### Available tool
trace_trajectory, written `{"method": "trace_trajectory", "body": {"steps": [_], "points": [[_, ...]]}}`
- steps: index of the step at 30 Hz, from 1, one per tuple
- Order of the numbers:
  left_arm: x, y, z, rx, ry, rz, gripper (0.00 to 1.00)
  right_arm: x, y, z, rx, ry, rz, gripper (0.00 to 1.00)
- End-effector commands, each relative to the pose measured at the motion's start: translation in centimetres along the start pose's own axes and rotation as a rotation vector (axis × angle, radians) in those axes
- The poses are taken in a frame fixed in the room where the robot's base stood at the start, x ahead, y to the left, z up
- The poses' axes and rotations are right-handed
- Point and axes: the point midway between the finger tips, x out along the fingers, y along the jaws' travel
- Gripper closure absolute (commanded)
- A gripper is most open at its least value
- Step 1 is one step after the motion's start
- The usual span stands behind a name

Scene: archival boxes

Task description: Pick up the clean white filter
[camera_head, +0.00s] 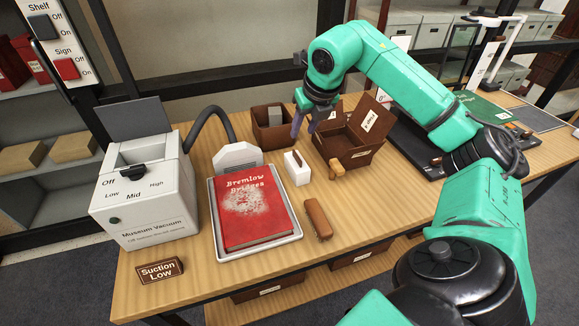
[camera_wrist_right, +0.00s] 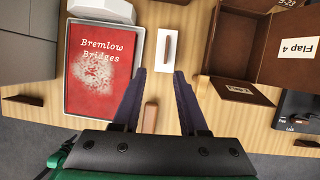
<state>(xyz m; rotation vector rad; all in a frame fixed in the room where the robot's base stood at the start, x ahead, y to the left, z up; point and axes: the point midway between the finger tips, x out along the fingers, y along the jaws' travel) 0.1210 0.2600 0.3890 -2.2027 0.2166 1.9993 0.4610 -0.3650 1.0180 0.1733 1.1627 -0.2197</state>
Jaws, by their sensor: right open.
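A small white block (camera_head: 297,168) with a brown strip on top, which looks like the white filter, lies on the table just right of the tray. It also shows in the right wrist view (camera_wrist_right: 148,64), slightly beyond my fingertips. My right gripper (camera_head: 305,128) is open and empty, pointing down above the table behind the block. In the right wrist view its two dark fingers (camera_wrist_right: 161,74) stand apart. A grey piece (camera_head: 275,116) sits in a small brown bin (camera_head: 262,137); I cannot tell what it is. My left gripper is not in view.
A museum vacuum (camera_head: 150,205) with a hose stands left. A red dusty book (camera_head: 255,220) lies in a white tray (camera_head: 289,238). A brown handled object (camera_head: 319,218) lies in front of the block. An open brown box (camera_head: 345,150) stands to the right.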

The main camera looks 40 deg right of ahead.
Motion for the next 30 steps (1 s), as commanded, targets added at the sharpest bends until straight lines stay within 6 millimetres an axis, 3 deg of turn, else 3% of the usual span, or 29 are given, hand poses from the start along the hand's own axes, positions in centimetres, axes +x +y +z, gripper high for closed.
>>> {"method": "trace_trajectory", "body": {"steps": [2, 10, 22, 30], "points": [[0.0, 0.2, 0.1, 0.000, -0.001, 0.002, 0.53, 0.4, -1.0, -0.1, 0.014, 0.011, -0.034, 0.57], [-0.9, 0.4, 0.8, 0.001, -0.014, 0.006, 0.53, 6.7, -1.0, -0.2, 0.010, 0.016, -0.029, 0.57], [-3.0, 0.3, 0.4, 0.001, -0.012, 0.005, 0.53, 13.3, -1.4, 0.2, 0.009, 0.013, -0.025, 0.57], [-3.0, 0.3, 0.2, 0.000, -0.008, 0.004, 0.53, 14.3, -1.5, 0.1, 0.006, 0.010, -0.026, 0.57]]}}
